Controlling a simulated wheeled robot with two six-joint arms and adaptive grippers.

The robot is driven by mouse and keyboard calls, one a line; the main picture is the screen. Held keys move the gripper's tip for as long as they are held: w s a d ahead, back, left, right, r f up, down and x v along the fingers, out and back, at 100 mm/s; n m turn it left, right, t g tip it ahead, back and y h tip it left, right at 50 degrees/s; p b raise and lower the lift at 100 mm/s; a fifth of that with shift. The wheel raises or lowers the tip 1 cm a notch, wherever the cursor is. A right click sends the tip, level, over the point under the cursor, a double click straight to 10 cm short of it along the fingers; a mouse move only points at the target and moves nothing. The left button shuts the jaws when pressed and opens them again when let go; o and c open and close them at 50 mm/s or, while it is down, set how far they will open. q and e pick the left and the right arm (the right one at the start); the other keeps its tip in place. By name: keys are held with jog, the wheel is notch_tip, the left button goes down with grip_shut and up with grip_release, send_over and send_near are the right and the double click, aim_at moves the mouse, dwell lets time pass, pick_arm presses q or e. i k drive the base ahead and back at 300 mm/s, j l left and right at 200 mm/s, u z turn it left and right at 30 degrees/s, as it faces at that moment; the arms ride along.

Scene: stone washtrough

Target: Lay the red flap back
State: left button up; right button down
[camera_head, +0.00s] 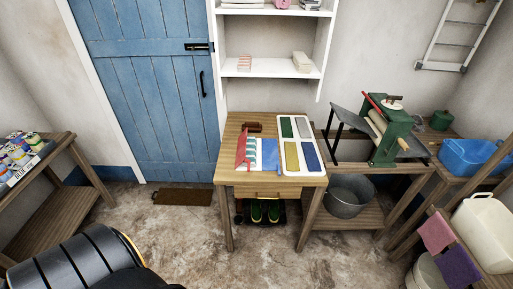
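The red flap (241,147) is on the wooden table (236,178) in the middle of the view. It looks raised at a tilt at the left of a small set of coloured pieces. Next to it is a strip with white and teal bands (252,155), and then a flat blue panel (270,153). I cannot tell how the flap is joined to these pieces. Neither gripper is in view. A black rounded part at the lower left looks like my own body.
A white tray (305,119) with green, yellow and blue pads lies right of the flap. A brown block (252,127) lies behind it. A green roller press (390,135) stands on the right bench. The floor before the table is clear.

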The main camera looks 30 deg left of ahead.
aim_at(240, 157)
jog(key=i+l+u, duration=0.15)
jog(key=l+u, duration=0.15)
jog(key=l, duration=0.15)
jog(key=l+u, duration=0.3)
jog(key=l, duration=0.15)
jog(key=u, duration=1.05)
jog(key=i+l, duration=0.05)
